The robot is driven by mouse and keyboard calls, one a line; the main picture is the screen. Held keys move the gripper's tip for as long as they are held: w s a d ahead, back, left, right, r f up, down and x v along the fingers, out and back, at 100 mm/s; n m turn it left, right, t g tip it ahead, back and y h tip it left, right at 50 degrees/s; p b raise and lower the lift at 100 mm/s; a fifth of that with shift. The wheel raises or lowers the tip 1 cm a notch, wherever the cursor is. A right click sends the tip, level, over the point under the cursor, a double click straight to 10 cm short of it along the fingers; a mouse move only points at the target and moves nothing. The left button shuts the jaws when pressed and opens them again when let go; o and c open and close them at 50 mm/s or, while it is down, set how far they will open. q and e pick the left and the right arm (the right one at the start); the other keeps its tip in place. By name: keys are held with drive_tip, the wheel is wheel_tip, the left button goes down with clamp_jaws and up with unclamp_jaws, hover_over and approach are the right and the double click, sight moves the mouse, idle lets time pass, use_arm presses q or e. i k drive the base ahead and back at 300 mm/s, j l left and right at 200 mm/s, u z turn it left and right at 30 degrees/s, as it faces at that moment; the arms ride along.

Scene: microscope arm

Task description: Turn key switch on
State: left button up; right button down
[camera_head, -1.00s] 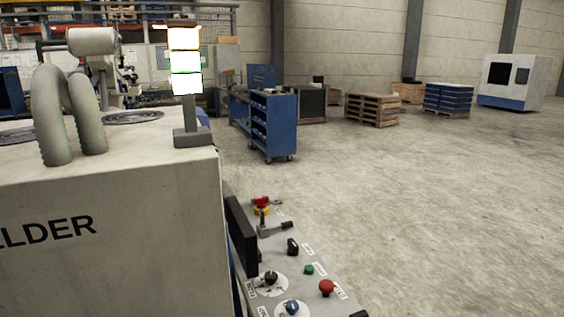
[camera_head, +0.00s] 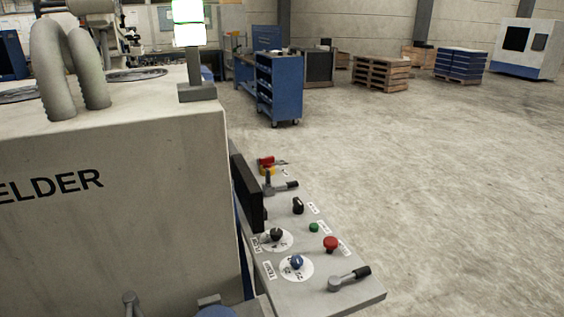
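A grey control panel (camera_head: 335,305) juts out from the right side of the welder machine (camera_head: 110,235). It carries a black rotary switch (camera_head: 298,205), a green button (camera_head: 313,228), a red mushroom button (camera_head: 330,244), a black dial knob (camera_head: 276,235) and a blue dial knob (camera_head: 297,262). A red and yellow switch (camera_head: 266,165) sits at its far end. I cannot tell which control is the key switch; the labels are too small to read. Neither of my grippers is in view.
Two levers, one at the far end (camera_head: 282,187) and one at the near corner (camera_head: 348,279), stick up from the panel. A dark screen (camera_head: 247,193) stands along its left side. The floor to the right (camera_head: 460,200) is clear. A blue cart (camera_head: 279,88) stands farther back.

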sight(268, 192)
drive_tip(key=u, duration=0.65)
drive_tip(key=l+u, duration=1.45)
drive_tip(key=k+l, duration=0.05)
drive_tip(key=l, duration=0.05)
